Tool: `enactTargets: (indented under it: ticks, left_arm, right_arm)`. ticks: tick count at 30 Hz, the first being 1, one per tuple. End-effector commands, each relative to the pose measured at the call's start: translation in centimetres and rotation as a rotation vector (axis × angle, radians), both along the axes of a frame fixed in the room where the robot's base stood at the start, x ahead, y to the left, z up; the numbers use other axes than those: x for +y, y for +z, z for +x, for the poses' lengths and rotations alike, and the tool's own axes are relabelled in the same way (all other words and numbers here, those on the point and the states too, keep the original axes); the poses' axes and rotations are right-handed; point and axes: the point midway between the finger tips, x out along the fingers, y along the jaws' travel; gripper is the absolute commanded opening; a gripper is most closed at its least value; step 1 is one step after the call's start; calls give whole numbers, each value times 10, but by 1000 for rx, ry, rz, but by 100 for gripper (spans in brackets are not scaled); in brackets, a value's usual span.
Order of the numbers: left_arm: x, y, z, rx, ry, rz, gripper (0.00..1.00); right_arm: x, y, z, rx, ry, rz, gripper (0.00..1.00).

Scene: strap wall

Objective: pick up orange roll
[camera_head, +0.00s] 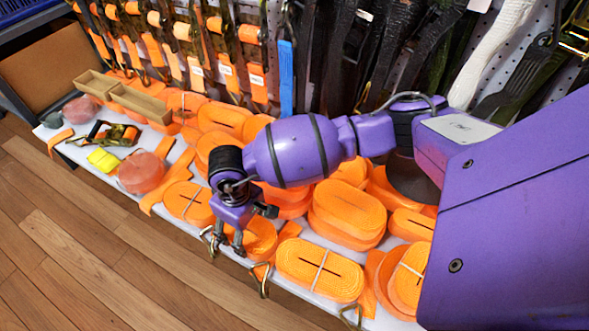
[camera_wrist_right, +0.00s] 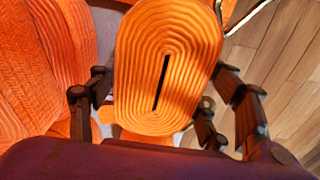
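An orange roll (camera_head: 259,238) of coiled strap lies near the front edge of the shelf, partly hidden by my right gripper. In the right wrist view the roll (camera_wrist_right: 150,65) is a long oval with a dark slot, and it fills the space between the fingers. My right gripper (camera_head: 228,240) points down over it; in its wrist view the gripper (camera_wrist_right: 160,100) has its fingers spread on both sides of the roll. I cannot tell whether they touch it. My left gripper is out of view.
Several similar orange rolls (camera_head: 320,268) crowd the white shelf (camera_head: 92,172). Metal hooks (camera_head: 262,282) hang at its front edge. A ratchet strap (camera_head: 112,134) and a tan tray (camera_head: 140,104) are at the left. Straps hang on the wall behind. The wooden floor (camera_head: 90,250) in front is clear.

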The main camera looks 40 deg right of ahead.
Motion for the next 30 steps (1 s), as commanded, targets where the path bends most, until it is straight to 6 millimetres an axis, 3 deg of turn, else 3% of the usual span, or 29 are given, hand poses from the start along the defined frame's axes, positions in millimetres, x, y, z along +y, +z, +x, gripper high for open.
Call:
enactTargets:
  ticks: [1, 8, 20, 25, 30]
  left_arm:
    - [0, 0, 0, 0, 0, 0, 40]
    - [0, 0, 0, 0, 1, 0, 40]
    - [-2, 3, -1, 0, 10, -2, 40]
    - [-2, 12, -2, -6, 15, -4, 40]
    - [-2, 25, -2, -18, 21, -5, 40]
  right_arm:
    - [1, 2, 3, -5, 1, 0, 54]
    - [1, 3, 4, -8, 1, 1, 27]
    - [1, 14, 5, -10, 1, 1, 26]
    - [2, 37, 5, -12, 3, 2, 26]
    - [11, 63, -15, -12, 4, 3, 26]
